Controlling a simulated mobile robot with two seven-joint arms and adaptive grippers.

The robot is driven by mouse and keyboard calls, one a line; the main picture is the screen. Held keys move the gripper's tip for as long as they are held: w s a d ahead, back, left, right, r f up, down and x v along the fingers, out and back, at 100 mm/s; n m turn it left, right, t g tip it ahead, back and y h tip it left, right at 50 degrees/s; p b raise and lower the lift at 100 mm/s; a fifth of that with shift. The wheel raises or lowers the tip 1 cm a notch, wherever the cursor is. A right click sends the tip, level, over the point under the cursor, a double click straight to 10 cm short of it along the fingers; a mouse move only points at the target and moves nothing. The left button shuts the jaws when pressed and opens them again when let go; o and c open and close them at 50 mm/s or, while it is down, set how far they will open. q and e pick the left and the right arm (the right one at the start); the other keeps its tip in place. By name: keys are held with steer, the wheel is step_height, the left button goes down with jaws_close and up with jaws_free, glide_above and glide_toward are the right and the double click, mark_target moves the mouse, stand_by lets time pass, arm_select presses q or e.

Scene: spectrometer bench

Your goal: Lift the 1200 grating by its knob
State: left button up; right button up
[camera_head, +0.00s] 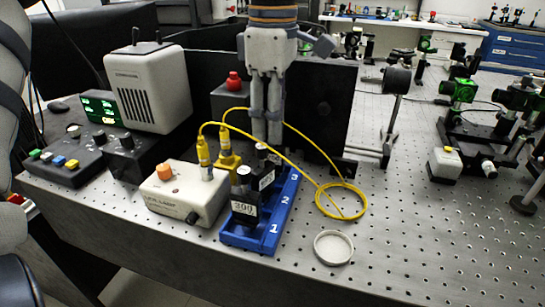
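A blue rack (284,212) with slots numbered 1, 2 and 3 stands on the bench. No 1200 label is legible. My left gripper (267,139) points down over the rear of the rack, its fingers close together with a narrow gap. Its tips are beside or behind the second grating's knob; contact and anything between them are hidden. My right gripper is not in view.
A white box (187,196) with an orange knob and yellow cable stands left of the rack. The yellow cable (343,208) loops past the rack on the right. A round white dish (333,248) lies at front right. A black panel (322,105) stands behind.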

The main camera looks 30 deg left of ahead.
arm_select(q)
jaws_close()
